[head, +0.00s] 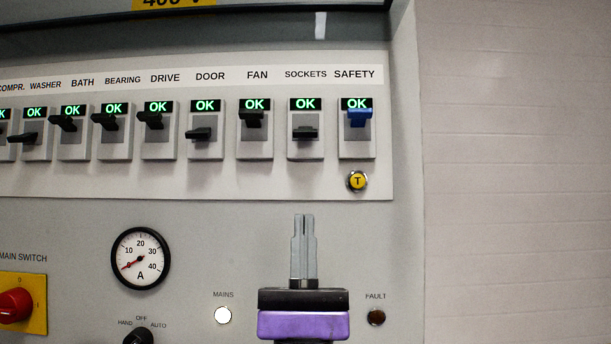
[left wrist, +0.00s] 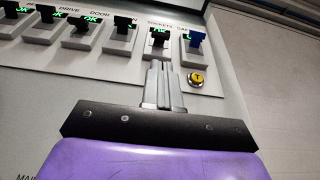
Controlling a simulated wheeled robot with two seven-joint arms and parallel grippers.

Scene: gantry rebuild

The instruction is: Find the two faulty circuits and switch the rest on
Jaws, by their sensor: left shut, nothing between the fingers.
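A row of breakers with green OK displays runs along the panel. The black levers of BATH (head: 69,122), BEARING (head: 113,120), DRIVE (head: 153,120) and FAN (head: 253,119) are up, as is the blue SAFETY lever (head: 357,118). The levers of WASHER (head: 24,138), DOOR (head: 199,134) and SOCKETS (head: 305,134) are down. COMPR. is cut off at the left edge. My purple left gripper (head: 304,220) is shut and empty, below SOCKETS in the head view. In the left wrist view its fingertips (left wrist: 157,66) overlap the foot of the SOCKETS breaker; contact cannot be told.
A yellow T button (head: 357,181) sits under SAFETY. The ammeter (head: 140,259) needle points low, near zero. The MAINS lamp (head: 223,315) is white; the FAULT lamp (head: 376,316) is dark. A red main switch (head: 14,305) and a HAND/OFF/AUTO knob (head: 138,336) are lower left.

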